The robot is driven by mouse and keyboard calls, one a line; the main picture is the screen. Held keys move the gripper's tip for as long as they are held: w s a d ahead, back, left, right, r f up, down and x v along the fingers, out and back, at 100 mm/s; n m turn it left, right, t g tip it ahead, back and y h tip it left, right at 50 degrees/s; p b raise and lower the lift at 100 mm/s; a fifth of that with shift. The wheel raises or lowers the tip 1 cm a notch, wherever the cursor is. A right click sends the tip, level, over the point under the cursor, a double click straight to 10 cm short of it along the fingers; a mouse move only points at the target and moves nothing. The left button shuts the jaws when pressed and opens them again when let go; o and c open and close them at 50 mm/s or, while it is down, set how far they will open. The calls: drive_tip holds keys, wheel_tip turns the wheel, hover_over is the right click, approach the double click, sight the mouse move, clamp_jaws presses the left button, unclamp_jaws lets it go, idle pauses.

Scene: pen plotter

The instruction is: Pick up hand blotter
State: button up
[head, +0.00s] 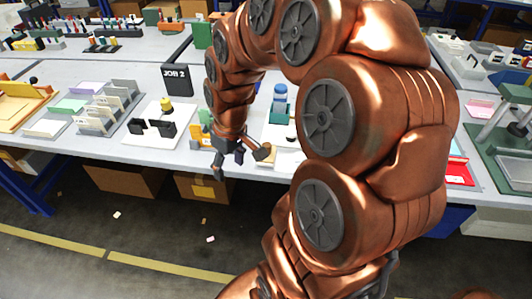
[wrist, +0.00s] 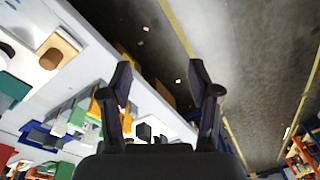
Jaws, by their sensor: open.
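A small rounded tan-brown piece (head: 263,152), which looks like the hand blotter, sits at the table's front edge, just right of my gripper (head: 229,164).
A black JOB 2 sign (head: 177,80) stands behind a white board (head: 140,138) with black blocks and a yellow piece. Orange pieces (head: 196,136) lie left of my gripper. Cardboard boxes (head: 125,182) sit under the table; the front floor is mostly clear.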

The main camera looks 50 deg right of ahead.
drive_tip(key=w+d+f+t, duration=0.1)
drive_tip(key=w+d, duration=0.1)
drive_tip(key=d, duration=0.4)
drive_tip(key=w+d+f, duration=0.2)
drive_tip(key=d, duration=0.3)
drive_tip(key=t, duration=0.1)
hover_over(267, 145)
drive_tip(key=s, duration=0.2)
wheel_tip(267, 145, down, 3)
drive_tip(key=shift+w+f+m+h+p, duration=0.15)
drive_tip(key=shift+f+m+h+p, duration=0.25)
drive_tip(key=shift+f+p, duration=0.55)
drive_tip(key=shift+w+p+x, duration=0.25)
drive_tip(key=shift+p+x, duration=0.65)
drive_tip(key=shift+x, duration=1.9)
drive_tip(key=shift+d, duration=0.1)
clamp_jaws()
